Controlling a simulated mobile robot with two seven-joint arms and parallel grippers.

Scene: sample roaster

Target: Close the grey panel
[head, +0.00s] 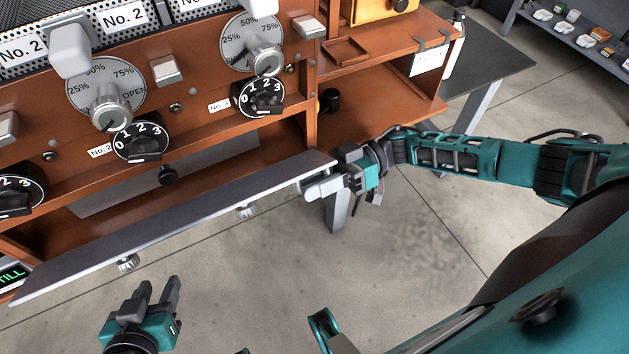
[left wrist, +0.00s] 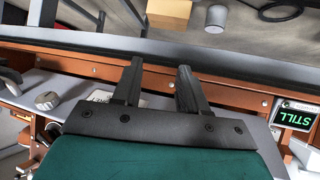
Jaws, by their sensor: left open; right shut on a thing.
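The grey panel (head: 190,220) is a long flat flap along the lower front of the brown roaster. It stands out from the front, with a gap behind it, and two small knobs show under its front edge.
Dials numbered 0 to 3 (head: 141,141) and round percentage gauges sit on the roaster front above the panel. A green-lit STILL display (head: 14,276) is at the far left. A brown open shelf (head: 375,115) stands at right.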

